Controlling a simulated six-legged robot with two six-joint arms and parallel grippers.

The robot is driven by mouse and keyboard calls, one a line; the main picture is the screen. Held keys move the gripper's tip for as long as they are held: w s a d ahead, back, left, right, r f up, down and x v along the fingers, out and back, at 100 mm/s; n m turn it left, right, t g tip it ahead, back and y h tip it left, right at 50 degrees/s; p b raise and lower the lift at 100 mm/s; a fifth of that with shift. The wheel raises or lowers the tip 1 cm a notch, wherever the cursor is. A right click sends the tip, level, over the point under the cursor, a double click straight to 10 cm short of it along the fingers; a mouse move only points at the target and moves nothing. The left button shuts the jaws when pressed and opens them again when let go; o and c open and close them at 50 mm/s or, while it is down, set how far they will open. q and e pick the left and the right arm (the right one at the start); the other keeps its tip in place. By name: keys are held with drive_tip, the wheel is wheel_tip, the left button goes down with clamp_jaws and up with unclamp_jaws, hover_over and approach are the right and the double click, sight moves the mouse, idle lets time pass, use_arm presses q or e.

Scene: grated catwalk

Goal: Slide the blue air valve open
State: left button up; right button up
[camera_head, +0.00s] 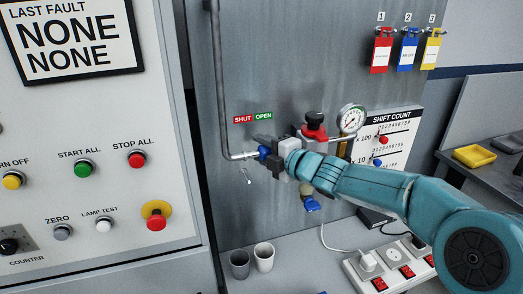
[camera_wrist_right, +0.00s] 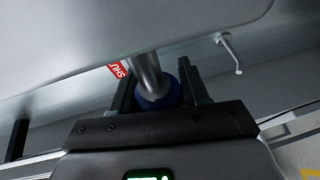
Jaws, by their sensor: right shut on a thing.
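The blue air valve (camera_head: 264,153) sits on a grey pipe on the metal panel, below the red SHUT and green OPEN labels (camera_head: 253,117). My right gripper (camera_head: 266,152) reaches it from the right and partly covers it. In the right wrist view the blue valve (camera_wrist_right: 158,97) shows as a round collar around the pipe, between the two dark fingers of my right gripper (camera_wrist_right: 158,88). The fingers are shut on it. Part of the SHUT label (camera_wrist_right: 118,70) also shows there. My left gripper is not in view.
A pressure gauge (camera_head: 352,118) and a red-and-black knob (camera_head: 314,125) are right of the valve, close above my forearm. A small hook (camera_head: 246,176) is below it. Two cups (camera_head: 252,260) stand on the shelf below. A button panel (camera_head: 90,200) is at left.

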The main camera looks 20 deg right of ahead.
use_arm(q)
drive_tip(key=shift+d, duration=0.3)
use_arm(e)
drive_tip(key=shift+d, duration=0.2)
drive_tip(key=o, duration=0.9)
drive_tip(key=shift+o, duration=0.3)
drive_tip(key=shift+s+d, duration=0.1)
drive_tip(key=shift+a, duration=0.2)
drive_tip(key=shift+s+d, duration=0.15)
drive_tip(key=shift+s, duration=0.1)
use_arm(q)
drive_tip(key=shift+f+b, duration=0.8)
use_arm(e)
drive_tip(key=v, duration=1.6)
